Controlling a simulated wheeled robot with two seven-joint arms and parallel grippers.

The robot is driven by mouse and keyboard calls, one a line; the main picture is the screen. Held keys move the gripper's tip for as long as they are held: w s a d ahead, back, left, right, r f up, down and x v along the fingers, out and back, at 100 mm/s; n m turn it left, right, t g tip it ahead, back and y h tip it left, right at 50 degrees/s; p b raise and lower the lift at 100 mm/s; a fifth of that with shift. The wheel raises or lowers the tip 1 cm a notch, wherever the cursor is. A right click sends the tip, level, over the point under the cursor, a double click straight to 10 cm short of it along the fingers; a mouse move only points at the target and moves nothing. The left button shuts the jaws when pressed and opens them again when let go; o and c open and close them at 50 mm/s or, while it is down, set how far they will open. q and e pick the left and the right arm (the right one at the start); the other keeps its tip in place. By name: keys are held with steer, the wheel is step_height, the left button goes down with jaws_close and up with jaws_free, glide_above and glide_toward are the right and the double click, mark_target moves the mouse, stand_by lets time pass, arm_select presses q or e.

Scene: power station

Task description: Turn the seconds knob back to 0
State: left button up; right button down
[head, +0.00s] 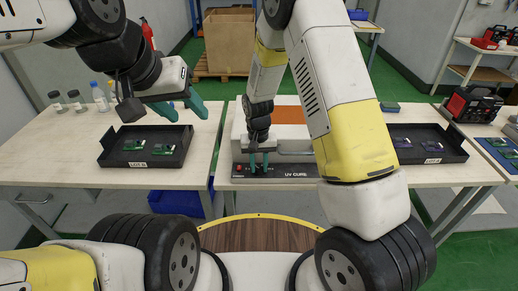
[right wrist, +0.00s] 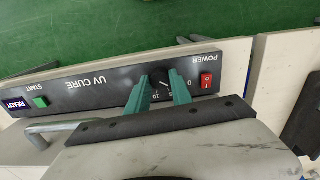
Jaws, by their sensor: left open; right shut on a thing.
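The UV CURE machine (head: 240,134) stands on the middle table, with a black control strip along its front. The seconds knob (right wrist: 160,76) is a dark round knob on this strip, beside the POWER label in the right wrist view. My right gripper (right wrist: 161,84) has its teal fingers shut on the knob, one on each side. It also shows over the strip's left part in the head view (head: 259,168). Scale marks 0 and 10 show by the fingers. A pale pointer line shows on the knob; its exact setting is unclear. My left gripper (head: 188,110) is open and empty above the left table.
A red power switch (right wrist: 206,81) sits close to the knob. A green START button (right wrist: 40,102) and a READY display (right wrist: 16,105) are at the strip's other end. Bottles stand at the far left.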

mark_target(259, 168)
steer(key=shift+n, duration=0.5)
steer(key=c, duration=1.1)
jaws_free()
steer(key=shift+c, duration=0.2)
step_height(259, 168, up, 7)
steer(key=shift+a+f, duration=0.1)
steer(key=shift+f, duration=0.1)
steer(key=shift+r, duration=0.65)
